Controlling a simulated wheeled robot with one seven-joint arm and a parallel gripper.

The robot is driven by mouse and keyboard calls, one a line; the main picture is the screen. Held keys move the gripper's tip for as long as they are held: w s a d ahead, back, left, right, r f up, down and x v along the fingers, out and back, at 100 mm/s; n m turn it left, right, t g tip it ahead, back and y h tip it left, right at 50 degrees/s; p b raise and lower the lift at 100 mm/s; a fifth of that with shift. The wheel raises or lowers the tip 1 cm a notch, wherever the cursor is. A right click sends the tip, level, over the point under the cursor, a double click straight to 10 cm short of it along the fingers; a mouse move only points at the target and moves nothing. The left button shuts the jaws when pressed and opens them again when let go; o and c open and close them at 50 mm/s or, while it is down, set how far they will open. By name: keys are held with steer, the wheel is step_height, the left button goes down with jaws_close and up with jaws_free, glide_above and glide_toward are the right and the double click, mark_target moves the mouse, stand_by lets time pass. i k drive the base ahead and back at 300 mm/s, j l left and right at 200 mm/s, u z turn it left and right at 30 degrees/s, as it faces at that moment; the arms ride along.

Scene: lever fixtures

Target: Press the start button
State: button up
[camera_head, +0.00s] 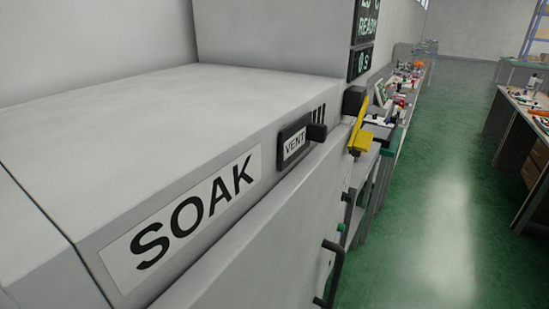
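No part labelled as a start button can be read in the head view. A small green spot (340,227) shows on the front of the grey machine (215,90), just above a dark bar handle (333,270); I cannot tell whether it is the button. A black display (366,30) on the tall part of the machine shows "READY" and, below, a partly readable line ending in "S". My gripper is not in view.
A "SOAK" label (185,215) and a "VENT" plate (294,145) with a black knob (317,132) face the aisle. A yellow lever (360,130) juts out beyond them. Cluttered benches line both sides; the green floor (440,200) between is clear.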

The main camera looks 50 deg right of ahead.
mark_target(341, 228)
steer(key=l, duration=0.6)
steer(key=k+l+u, duration=0.1)
steer(key=l, duration=0.45)
steer(key=k+l, duration=0.1)
steer(key=l, duration=1.1)
steer(key=k+l+u, duration=0.1)
steer(key=l, duration=0.45)
